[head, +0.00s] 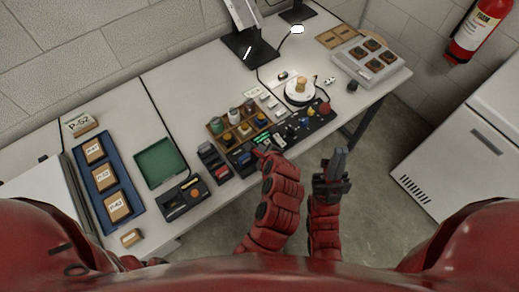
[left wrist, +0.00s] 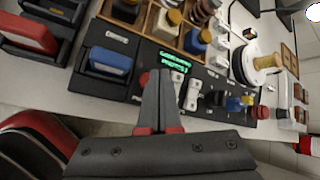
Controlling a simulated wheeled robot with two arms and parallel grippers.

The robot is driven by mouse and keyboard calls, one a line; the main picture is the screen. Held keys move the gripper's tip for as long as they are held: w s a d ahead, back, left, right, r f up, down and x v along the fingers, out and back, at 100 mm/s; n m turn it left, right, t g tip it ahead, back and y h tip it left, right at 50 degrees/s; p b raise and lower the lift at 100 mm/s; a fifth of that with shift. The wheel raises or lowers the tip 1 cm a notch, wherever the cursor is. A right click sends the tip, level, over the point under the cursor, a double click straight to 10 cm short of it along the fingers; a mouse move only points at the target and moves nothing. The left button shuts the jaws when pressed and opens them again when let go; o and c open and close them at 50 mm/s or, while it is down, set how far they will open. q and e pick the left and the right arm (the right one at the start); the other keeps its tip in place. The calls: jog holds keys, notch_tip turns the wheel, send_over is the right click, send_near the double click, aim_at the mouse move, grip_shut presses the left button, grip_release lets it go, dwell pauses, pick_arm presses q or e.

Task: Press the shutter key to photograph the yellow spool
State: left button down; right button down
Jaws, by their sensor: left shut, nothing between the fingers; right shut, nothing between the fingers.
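The yellow spool (head: 301,84) stands upright on a white round turntable (head: 291,98) toward the back of the table; it also shows in the left wrist view (left wrist: 265,61). In front lies a black control panel (left wrist: 113,93) with a green lit display (left wrist: 174,62), pale switches (left wrist: 192,94) and coloured knobs. I cannot tell which control is the shutter key. My left gripper (head: 263,149) is shut and empty over the panel's front, its tips (left wrist: 160,76) just below the display; contact is unclear. My right gripper (head: 338,156) is shut and empty, off the table's front edge.
A wooden compartment box (head: 216,128) with jars stands behind the panel. A blue tray (head: 92,175) and a green tray (head: 160,162) lie at left. A monitor stand (head: 249,50) is behind.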

pick_arm(q)
jog(key=shift+r, duration=0.1)
notch_tip(320, 180, up, 5)
jog(key=p, duration=0.6)
dwell(0.9)
